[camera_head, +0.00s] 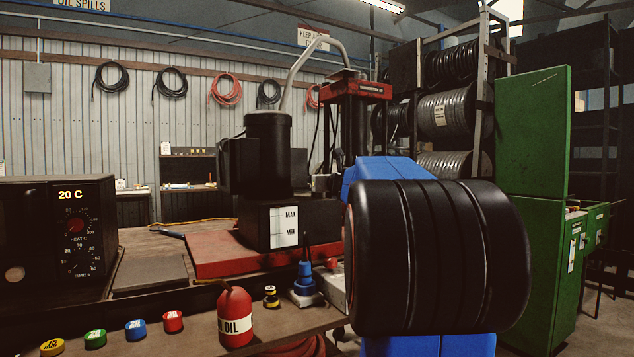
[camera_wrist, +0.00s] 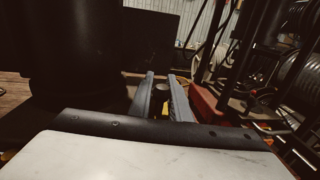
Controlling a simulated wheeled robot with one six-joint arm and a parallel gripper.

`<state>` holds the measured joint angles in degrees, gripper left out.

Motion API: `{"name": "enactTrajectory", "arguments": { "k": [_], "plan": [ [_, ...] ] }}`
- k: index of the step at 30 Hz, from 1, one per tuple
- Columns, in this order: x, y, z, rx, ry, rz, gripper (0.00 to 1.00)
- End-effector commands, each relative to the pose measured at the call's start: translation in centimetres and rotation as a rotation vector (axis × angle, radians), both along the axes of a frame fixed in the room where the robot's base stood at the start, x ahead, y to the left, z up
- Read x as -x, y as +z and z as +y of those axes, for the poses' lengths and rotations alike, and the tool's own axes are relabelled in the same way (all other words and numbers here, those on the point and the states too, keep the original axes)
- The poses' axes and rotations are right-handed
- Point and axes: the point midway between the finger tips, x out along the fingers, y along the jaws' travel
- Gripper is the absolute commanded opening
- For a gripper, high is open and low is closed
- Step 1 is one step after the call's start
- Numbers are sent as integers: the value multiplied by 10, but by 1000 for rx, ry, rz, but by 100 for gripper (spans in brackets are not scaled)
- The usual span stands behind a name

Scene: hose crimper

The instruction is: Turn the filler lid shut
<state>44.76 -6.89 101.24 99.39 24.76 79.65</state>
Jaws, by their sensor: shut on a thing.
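My gripper (camera_wrist: 162,88) shows in the wrist view with its two grey fingers close together. Between the fingertips is a small dark round thing, which looks like the filler lid (camera_wrist: 161,87). Some yellow shows just below it. The fingers hide its sides, so I cannot tell how far it is turned. In the head view the black tank (camera_head: 262,220) with a MAX/MIN label stands on the red base of the crimper. A small grey shape right of the black motor may be my fingertips. My black and blue arm hides much of that side.
The black motor (camera_head: 269,150) rises beside the gripper, and a red-topped press (camera_head: 360,92) stands behind. A red oil can (camera_head: 235,318) and several coloured caps (camera_head: 135,330) stand on the front bench ledge. A heater box (camera_head: 78,225) is at left, a green cabinet (camera_head: 533,135) at right.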

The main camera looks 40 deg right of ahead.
Motion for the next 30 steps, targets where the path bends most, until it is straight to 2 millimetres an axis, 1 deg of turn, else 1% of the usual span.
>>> {"name": "enactTrajectory", "arguments": {
  "k": [12, 21, 30],
  "plan": [
    [-4, 0, -5, -2, -131, 0, 0],
    [-4, 0, -7, 0, -174, 0, 0],
    [-4, 0, -7, 0, -182, 0, 0]
  ]
}}
